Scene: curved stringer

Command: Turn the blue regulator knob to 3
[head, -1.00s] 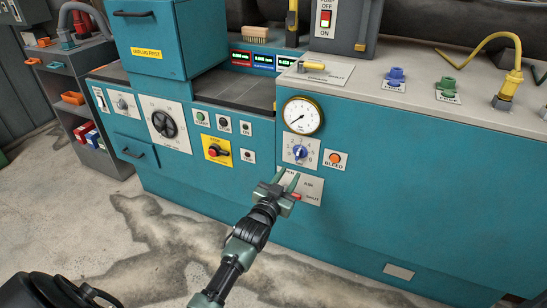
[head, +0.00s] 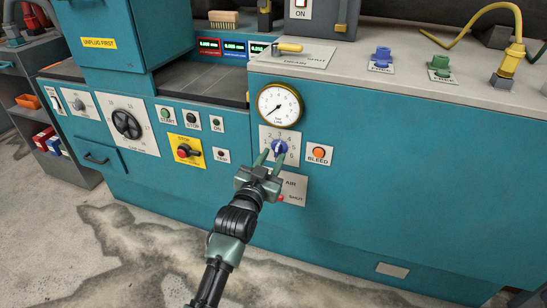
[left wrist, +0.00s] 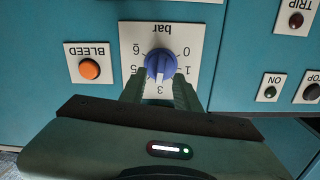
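The blue regulator knob (head: 280,147) sits on a white scale plate (head: 266,132) below the round gauge. It also shows in the left wrist view (left wrist: 160,63), where the plate appears upside down with "bar" and numbers around the knob. A pale mark shows on the knob's face, but I cannot read its exact setting. My left gripper (head: 271,156) is open, its two fingers pointing at the knob. In the left wrist view the fingertips (left wrist: 160,80) are to either side of the knob's lower part; contact cannot be told. My right gripper is not in view.
The orange BLEED button (head: 319,152) is close to the right of the knob. The yellow-rimmed gauge (head: 279,106) is just above. The AIR plate (head: 293,191) is below, partly behind my gripper. A stop switch (head: 187,151) sits to the left.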

